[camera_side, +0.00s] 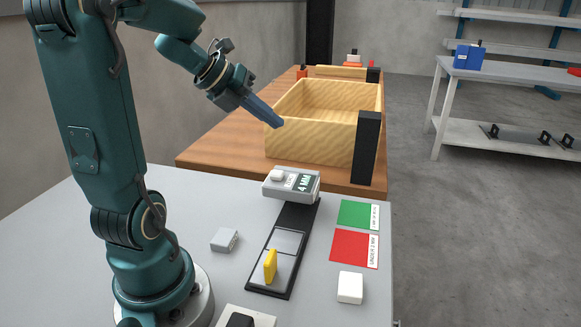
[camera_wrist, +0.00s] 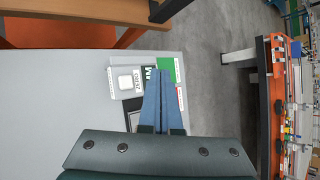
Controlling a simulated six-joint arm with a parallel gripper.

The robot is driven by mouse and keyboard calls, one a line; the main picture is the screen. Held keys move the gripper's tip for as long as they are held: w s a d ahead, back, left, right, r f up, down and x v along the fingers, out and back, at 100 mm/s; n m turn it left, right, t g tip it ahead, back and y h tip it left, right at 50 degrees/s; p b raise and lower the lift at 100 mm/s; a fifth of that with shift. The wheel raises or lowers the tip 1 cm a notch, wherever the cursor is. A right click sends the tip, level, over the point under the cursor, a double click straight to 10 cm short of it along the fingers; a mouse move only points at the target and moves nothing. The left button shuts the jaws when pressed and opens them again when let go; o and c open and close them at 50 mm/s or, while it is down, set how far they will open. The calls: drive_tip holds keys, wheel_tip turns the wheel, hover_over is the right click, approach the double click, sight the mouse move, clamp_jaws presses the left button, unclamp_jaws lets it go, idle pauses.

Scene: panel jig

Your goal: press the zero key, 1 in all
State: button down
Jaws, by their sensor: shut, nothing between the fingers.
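The gauge (camera_side: 291,185) is a light grey box with a dark display reading 4 MM, at the far end of a black track. Its zero key (camera_side: 277,175) is a small pale raised button left of the display. The key also shows in the wrist view (camera_wrist: 125,82), beside a printed label. My gripper (camera_side: 279,122) is shut and empty. It is in the air above the gauge, clear of the key. In the wrist view the fingers (camera_wrist: 164,72) hide part of the gauge and its display, but not the key.
A yellow piece (camera_side: 270,266) stands upright on the black track (camera_side: 264,289). A grey block (camera_side: 224,240) lies to the left, a white block (camera_side: 350,287) to the right. Green (camera_side: 358,214) and red (camera_side: 354,248) pads lie right. A wooden bin (camera_side: 311,142) and black post (camera_side: 366,148) stand behind.

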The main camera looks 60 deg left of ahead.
sight(273, 174)
drive_tip(key=shift+f, duration=4.4)
drive_tip(key=shift+f, duration=0.1)
drive_tip(key=shift+f, duration=0.3)
drive_tip(key=shift+f, duration=0.6)
drive_tip(key=shift+r, duration=1.05)
